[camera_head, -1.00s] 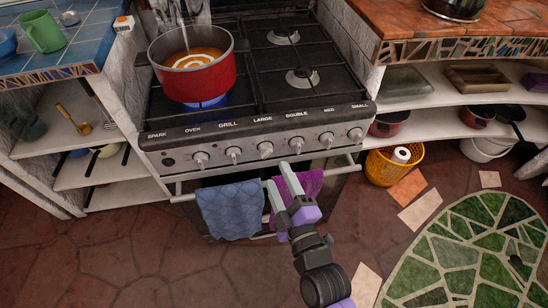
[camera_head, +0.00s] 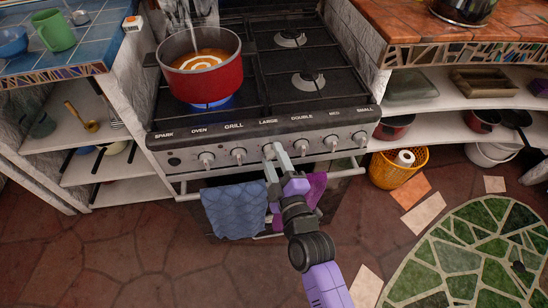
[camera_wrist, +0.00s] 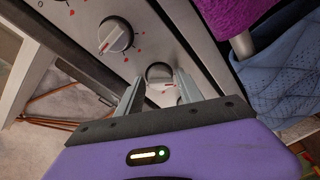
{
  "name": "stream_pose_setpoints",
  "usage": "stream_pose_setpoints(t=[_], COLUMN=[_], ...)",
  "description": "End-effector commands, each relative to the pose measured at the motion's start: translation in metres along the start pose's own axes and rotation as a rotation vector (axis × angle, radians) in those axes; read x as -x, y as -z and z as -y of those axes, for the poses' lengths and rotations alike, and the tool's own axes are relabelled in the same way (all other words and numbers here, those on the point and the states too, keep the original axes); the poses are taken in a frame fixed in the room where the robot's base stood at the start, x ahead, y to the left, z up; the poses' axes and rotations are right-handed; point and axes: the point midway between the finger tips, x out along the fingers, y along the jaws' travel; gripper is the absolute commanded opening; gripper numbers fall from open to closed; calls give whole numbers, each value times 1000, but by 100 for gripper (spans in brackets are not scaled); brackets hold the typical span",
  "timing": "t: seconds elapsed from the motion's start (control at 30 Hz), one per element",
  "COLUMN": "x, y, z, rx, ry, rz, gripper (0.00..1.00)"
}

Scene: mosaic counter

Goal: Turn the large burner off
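The stove's control panel (camera_head: 184,143) has a row of white knobs under labels. The large-burner knob (camera_head: 268,151) sits under the label LARGE, partly hidden by my gripper. My gripper (camera_head: 275,154) is at this knob, its two fingers apart. In the wrist view, a knob (camera_wrist: 160,74) shows between and just beyond the open fingertips (camera_wrist: 159,82); I cannot tell whether they touch it. A neighbouring knob (camera_wrist: 116,36) with red marks is up and left of it. A blue flame (camera_head: 212,102) burns under the red pot (camera_head: 207,80) at the left burner.
An oven handle bar (camera_head: 345,172) runs below the knobs, with a blue towel (camera_head: 234,210) and a purple towel (camera_head: 314,190) hanging from it. The right burners (camera_head: 308,80) are bare. A yellow basket (camera_head: 398,173) stands on the floor at right.

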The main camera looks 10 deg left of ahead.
Motion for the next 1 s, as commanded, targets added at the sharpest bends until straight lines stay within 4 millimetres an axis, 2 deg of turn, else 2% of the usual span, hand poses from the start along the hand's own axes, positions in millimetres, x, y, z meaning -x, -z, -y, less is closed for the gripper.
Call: stream_pose_setpoints(t=[0.03,0.2,0.57,1.0], x=[0,0,0,0], y=[0,0,-1,-1], z=[0,0,0,1], rx=[0,0,-54,-324], ry=[0,-1,-9,-44], rz=[0,0,-3,-22], gripper=[31,0,0,0])
